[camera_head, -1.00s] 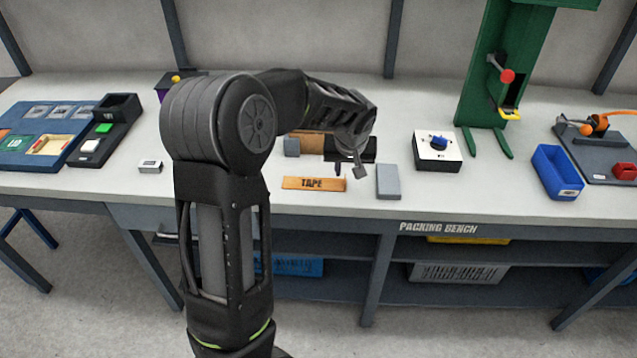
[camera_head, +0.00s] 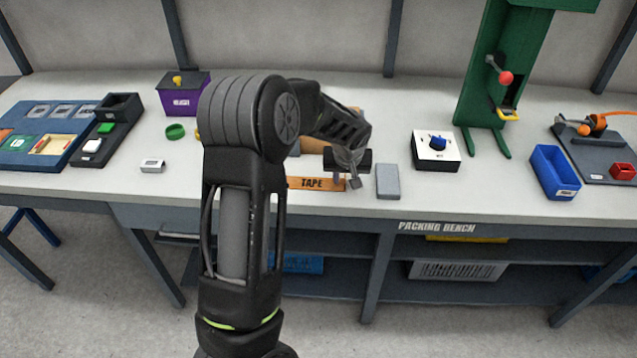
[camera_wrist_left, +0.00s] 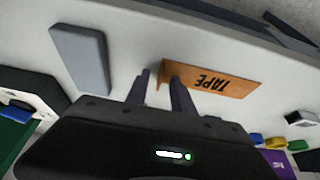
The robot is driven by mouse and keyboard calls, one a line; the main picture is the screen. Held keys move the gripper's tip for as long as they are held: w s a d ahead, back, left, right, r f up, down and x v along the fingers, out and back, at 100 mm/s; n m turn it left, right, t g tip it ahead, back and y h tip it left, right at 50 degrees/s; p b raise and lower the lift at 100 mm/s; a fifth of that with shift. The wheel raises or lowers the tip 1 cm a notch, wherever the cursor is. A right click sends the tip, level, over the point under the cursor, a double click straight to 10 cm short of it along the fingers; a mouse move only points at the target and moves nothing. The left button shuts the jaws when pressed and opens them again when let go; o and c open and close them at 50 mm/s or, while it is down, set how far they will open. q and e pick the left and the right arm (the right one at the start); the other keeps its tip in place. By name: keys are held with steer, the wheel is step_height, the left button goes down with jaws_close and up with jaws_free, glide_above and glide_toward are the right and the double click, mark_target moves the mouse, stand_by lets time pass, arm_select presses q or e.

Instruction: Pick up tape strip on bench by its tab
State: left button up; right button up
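The orange strip marked TAPE (camera_head: 308,184) lies near the front edge of the bench, and it also shows in the left wrist view (camera_wrist_left: 228,83). My left gripper (camera_head: 345,181) is low over the strip's right end in the head view. In the left wrist view my left gripper's two fingers (camera_wrist_left: 160,88) are apart, and a narrow orange end of the strip, seemingly its tab, shows between them. I cannot tell whether either finger touches it. My right gripper is not in view.
A grey block (camera_head: 388,181) lies close to the right of the gripper. A white-topped box with a blue knob (camera_head: 436,151) stands farther right. A small white block (camera_head: 152,166) and a purple box (camera_head: 183,99) are to the left. My left arm hides part of the bench.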

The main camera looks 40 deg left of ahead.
arm_select(q)
steer(key=shift+c, duration=0.2)
jaws_close()
stand_by(0.4)
